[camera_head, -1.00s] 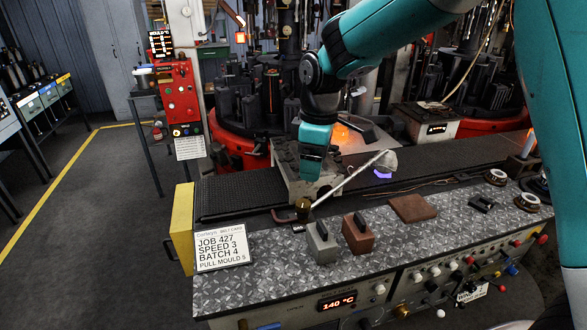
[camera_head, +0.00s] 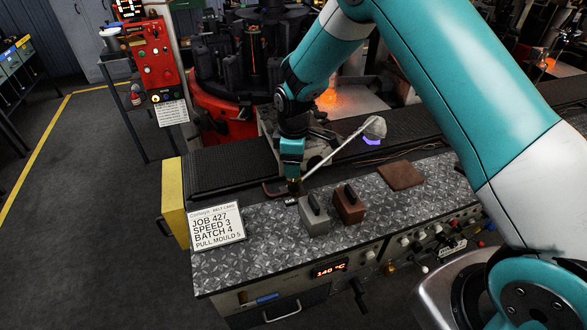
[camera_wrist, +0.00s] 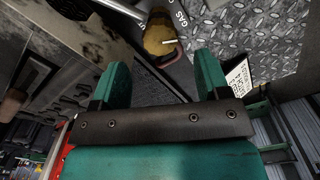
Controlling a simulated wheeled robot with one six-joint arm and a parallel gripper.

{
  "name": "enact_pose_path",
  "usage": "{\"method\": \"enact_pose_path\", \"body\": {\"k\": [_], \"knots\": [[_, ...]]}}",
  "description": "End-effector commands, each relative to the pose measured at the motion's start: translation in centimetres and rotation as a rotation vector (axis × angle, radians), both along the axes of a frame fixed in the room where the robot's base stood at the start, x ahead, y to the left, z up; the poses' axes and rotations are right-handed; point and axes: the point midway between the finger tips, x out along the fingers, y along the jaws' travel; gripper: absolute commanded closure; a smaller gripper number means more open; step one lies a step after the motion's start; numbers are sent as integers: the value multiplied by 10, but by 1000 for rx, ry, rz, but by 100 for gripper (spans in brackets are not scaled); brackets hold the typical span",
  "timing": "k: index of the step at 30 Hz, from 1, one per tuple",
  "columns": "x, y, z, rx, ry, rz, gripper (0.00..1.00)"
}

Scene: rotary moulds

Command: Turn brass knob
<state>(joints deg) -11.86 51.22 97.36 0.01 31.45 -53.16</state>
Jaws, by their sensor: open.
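A brass knob (camera_wrist: 158,38) with a reddish curved lever stands by a dark plate lettered "GAS" in the wrist view. It lies ahead of my fingertips, roughly between their lines, and I see no contact. My gripper (camera_wrist: 160,70) has its two green fingers apart with nothing between them. In the head view, my gripper (camera_head: 292,170) points down just above the brass knob (camera_head: 294,187), at the far edge of the steel-plate bench. The gripper partly hides the knob there.
A long-handled ladle (camera_head: 340,145) slants close beside my gripper. A grey block (camera_head: 314,217) and a brown block (camera_head: 348,204), both with black handles, stand just in front. A job card (camera_head: 217,226) stands to the left. A dark conveyor belt (camera_head: 220,165) runs behind.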

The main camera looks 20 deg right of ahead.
Motion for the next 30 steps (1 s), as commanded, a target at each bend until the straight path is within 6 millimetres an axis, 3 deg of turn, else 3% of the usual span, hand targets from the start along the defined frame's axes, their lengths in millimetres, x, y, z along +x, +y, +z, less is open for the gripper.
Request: {"method": "enact_pose_path", "body": {"k": [3,9,20,27,30], "knots": [[-1,0,-21,-1,5,0,31],[0,0,-44,0,1,0,31],[0,0,-50,0,-1,0,31],[0,0,-50,1,0,0,80],[0,0,-50,0,0,-1,80]]}}
